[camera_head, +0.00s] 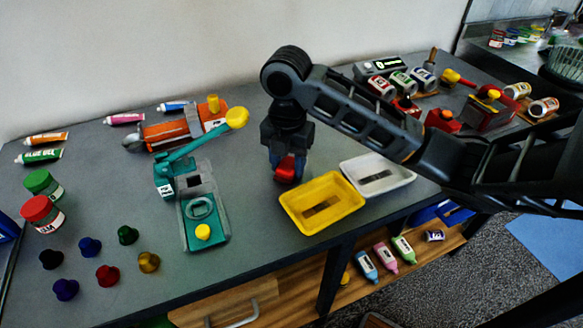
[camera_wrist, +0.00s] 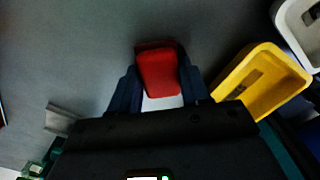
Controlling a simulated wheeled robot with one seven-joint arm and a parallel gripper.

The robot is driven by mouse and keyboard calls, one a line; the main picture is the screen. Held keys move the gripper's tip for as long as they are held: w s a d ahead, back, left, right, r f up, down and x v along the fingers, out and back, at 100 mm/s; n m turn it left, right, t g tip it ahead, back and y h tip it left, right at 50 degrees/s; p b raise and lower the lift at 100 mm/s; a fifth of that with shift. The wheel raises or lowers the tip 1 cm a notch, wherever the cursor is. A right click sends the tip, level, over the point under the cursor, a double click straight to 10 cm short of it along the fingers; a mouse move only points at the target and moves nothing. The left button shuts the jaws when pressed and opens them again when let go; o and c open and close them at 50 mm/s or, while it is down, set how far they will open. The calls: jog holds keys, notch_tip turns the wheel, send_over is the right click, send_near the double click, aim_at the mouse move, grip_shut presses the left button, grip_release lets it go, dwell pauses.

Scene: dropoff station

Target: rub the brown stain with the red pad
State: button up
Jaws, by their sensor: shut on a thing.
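My gripper (camera_head: 285,178) points down over the grey table, left of the yellow tray. It is shut on the red pad (camera_head: 288,167), a small red block. In the wrist view the red pad (camera_wrist: 158,72) sits between the two dark fingers, with a whitish patch below it. I cannot tell whether the pad touches the table. I cannot make out a brown stain on the bare table in either view; the spot under the pad is hidden.
The yellow tray (camera_head: 344,193) is just right of my gripper, with a white tray (camera_head: 397,166) beyond it. A teal machine (camera_head: 222,236) with a lever stands to the left. Several jars, coloured knobs and tubes lie farther left.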

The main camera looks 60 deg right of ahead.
aim_at(295, 183)
jog(key=shift+w+d, duration=0.55)
jog(key=shift+w, duration=0.3)
jog(key=shift+w+d, duration=0.55)
jog(key=shift+w, duration=0.25)
jog(key=shift+w+d, duration=0.15)
jog(key=shift+d, duration=0.1)
jog(key=shift+r, duration=0.1)
